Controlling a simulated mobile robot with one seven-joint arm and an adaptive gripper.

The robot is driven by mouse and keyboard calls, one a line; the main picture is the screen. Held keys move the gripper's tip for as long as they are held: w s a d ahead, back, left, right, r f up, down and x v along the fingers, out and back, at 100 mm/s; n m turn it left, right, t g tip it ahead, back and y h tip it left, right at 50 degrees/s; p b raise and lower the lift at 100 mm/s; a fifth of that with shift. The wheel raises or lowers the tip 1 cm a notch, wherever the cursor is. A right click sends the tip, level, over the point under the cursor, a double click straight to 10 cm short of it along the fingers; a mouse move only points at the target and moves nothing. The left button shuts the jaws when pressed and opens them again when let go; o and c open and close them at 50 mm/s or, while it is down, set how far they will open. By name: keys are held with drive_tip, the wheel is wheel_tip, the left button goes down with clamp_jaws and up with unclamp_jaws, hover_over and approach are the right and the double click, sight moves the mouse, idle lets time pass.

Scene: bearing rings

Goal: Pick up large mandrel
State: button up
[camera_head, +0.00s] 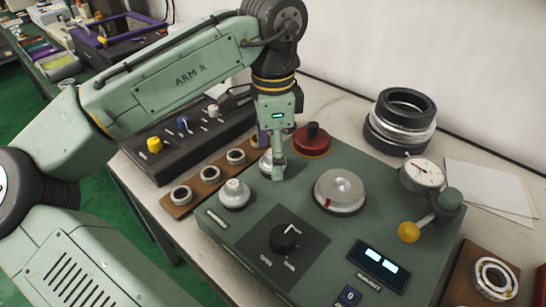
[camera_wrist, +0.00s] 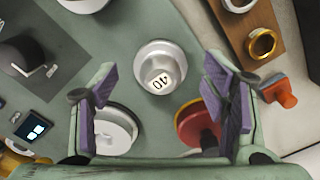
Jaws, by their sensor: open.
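A silver mandrel marked 40 (camera_wrist: 162,72) stands upright on a round flange on the green panel. It is centred ahead of my gripper in the wrist view. In the head view this mandrel (camera_head: 266,164) is partly hidden behind my gripper (camera_head: 278,176). My gripper points down, and its purple-padded fingers (camera_wrist: 160,88) are open and apart, one on each side of the mandrel in the picture. Nothing is between them in their grip. A second silver mandrel (camera_head: 235,194) stands to the left and nearer the camera. I cannot tell from a label which is larger.
A silver disc (camera_head: 340,188) and a red disc with a black knob (camera_head: 311,141) stand close by on the panel (camera_head: 225,228). A brown tray (camera_head: 222,183) with several rings lies to the left. A dial gauge (camera_head: 422,174) and stacked black rings (camera_head: 401,118) are at right.

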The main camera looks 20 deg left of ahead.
drive_tip(key=shift+f, duration=0.9)
drive_tip(key=shift+c, duration=0.3)
clamp_jaws()
